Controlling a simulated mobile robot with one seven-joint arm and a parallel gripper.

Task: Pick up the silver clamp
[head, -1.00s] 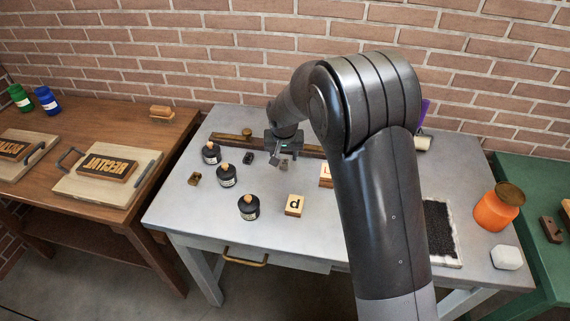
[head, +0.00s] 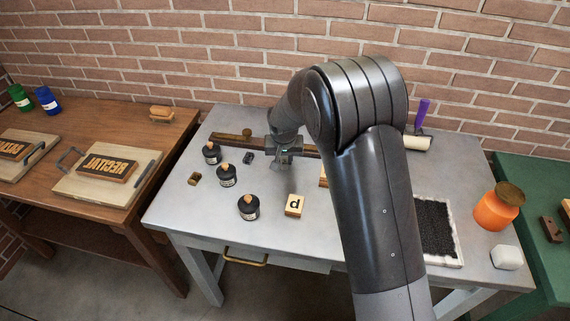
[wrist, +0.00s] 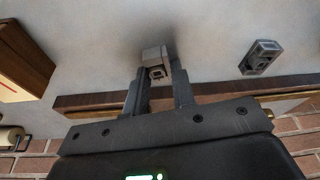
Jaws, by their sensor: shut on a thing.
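The silver clamp (wrist: 154,58) is a small light grey block with a dark recess, seen in the wrist view between the tips of my two fingers. My gripper (wrist: 160,76) is shut on it, with a finger on either side. In the head view my gripper (head: 282,165) is low at the table, in front of the long wooden strip, and hides the clamp. I cannot tell whether the clamp still touches the table. A second, darker grey clamp-like piece (wrist: 260,57) lies apart to the right in the wrist view, and left of my gripper in the head view (head: 249,157).
Several black ink bottles (head: 226,176) stand to the left of my gripper. A wooden letter block (head: 294,206) lies in front, and another is partly behind my arm. The long strip (head: 226,138) runs behind. A roller (head: 419,139) and orange jar (head: 497,210) are right.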

